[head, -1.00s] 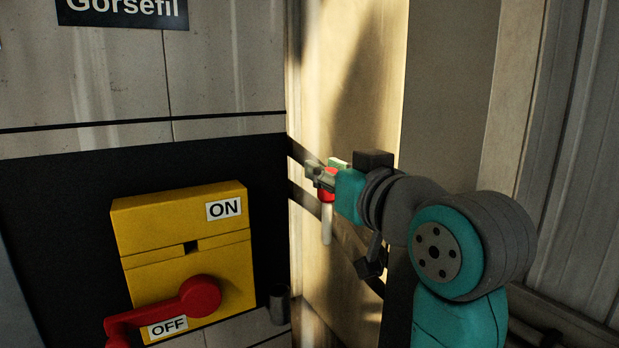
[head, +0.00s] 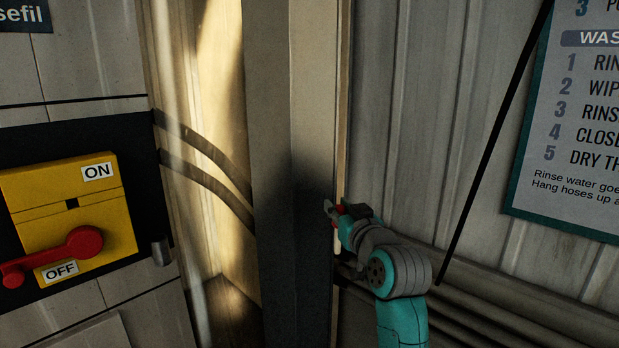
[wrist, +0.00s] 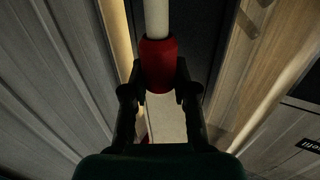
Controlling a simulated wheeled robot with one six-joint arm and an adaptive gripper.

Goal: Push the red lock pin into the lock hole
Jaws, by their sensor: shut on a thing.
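My gripper (head: 332,208) is shut on the red lock pin, which shows clearly in the wrist view (wrist: 158,66). The pin has a red grip end and a pale straight shaft (wrist: 157,18). The shaft points away from the fingers, and its far tip is out of the wrist view. A yellow switch box (head: 98,225) is at the left in the head view, well apart from my gripper.
A red lever (head: 84,243) on the box lies at the OFF label (head: 59,272). A grey column (head: 290,150) stands between the box and my arm. A wash sign (head: 575,130) hangs at the right. Pipes (head: 520,310) run along the right wall.

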